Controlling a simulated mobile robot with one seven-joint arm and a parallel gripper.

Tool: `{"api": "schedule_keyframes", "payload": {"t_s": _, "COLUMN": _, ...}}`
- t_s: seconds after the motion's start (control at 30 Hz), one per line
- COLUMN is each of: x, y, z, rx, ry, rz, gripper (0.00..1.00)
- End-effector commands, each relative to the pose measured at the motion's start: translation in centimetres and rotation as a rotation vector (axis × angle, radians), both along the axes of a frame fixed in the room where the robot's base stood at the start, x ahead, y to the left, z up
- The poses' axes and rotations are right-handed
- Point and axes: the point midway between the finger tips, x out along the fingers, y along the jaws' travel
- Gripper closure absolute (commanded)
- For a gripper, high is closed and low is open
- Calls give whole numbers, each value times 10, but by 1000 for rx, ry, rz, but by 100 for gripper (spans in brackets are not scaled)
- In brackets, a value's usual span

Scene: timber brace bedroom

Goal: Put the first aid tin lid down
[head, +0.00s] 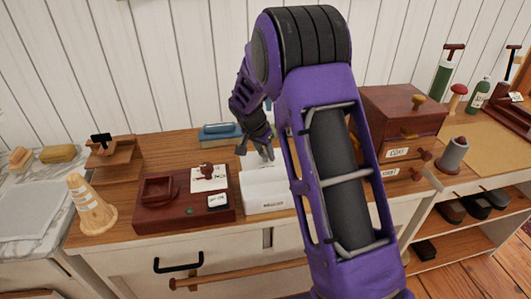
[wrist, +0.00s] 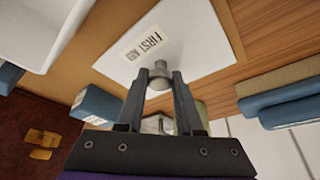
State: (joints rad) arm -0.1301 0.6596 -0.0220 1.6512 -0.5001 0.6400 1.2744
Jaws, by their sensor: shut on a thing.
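The first aid tin lid (wrist: 180,40) is a white flat panel with a "FIRST AID" label and a grey round knob (wrist: 159,72). My gripper (wrist: 160,84) is shut on the knob in the wrist view. In the head view my gripper (head: 258,146) is over the back of the cabinet top, behind a white box (head: 265,203), likely the tin. A white piece of the lid (head: 263,159) shows just below the gripper there, partly hidden by the arm. I cannot tell whether the lid touches the wood.
A blue item (head: 220,132) lies left of the gripper at the back. A dark red tray (head: 185,212) stands left of the white box, and a red-brown drawer box (head: 398,112) stands right.

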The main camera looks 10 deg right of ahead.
Motion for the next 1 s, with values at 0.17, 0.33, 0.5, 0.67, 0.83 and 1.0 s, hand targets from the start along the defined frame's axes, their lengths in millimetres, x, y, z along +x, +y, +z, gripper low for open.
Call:
{"api": "schedule_keyframes", "payload": {"t_s": 0.17, "x": 0, "y": 0, "z": -2, "rx": 0, "ry": 0, "rz": 0, "gripper": 50}}
{"api": "schedule_keyframes", "payload": {"t_s": 0.33, "x": 0, "y": 0, "z": -2, "rx": 0, "ry": 0, "rz": 0, "gripper": 35}}
{"api": "schedule_keyframes", "payload": {"t_s": 0.5, "x": 0, "y": 0, "z": -2, "rx": 0, "ry": 0, "rz": 0, "gripper": 35}}
{"api": "schedule_keyframes", "payload": {"t_s": 0.67, "x": 0, "y": 1, "z": 5, "rx": 0, "ry": -1, "rz": 0, "gripper": 35}}
{"api": "schedule_keyframes", "payload": {"t_s": 0.83, "x": -8, "y": 10, "z": 35, "rx": 1, "ry": -6, "rz": 1, "gripper": 35}}
{"api": "schedule_keyframes", "payload": {"t_s": 1.0, "x": -19, "y": 20, "z": 70, "rx": 1, "ry": -4, "rz": 2, "gripper": 35}}
